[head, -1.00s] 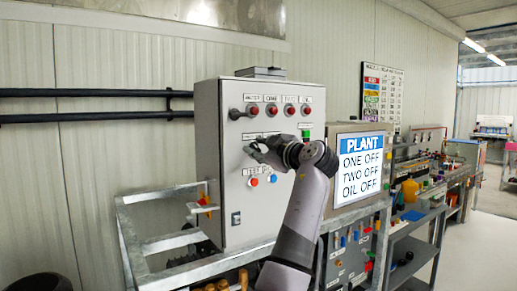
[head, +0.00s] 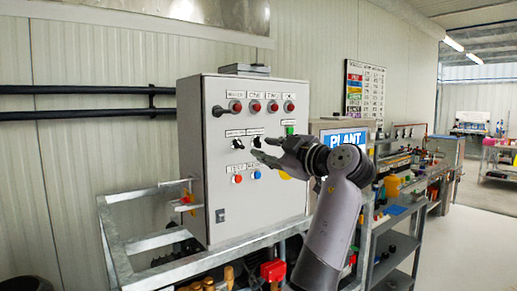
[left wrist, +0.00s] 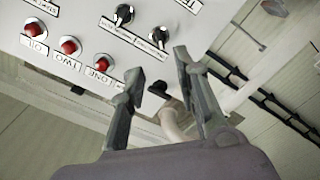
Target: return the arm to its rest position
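My left arm rises from the bottom right of the head view. Its gripper (head: 267,150) is in front of the grey control cabinet (head: 200,150), near the two black selector knobs. In the left wrist view the two fingers of the left gripper (left wrist: 158,64) stand well apart with nothing held between them. The cabinet panel (left wrist: 90,20) fills the top of that view, with red lamps (left wrist: 70,45) and black selector knobs (left wrist: 123,14). A black handle (left wrist: 160,90) shows beyond the fingers; I cannot tell if a finger touches anything. My right gripper is in neither view.
A metal frame (head: 150,242) stands around the cabinet's base. Right of the arm are the partly hidden PLANT sign (head: 345,138) and a shelf bench (head: 402,212) with several coloured items. Black pipes (head: 80,116) run along the left wall. Open floor lies at the far right.

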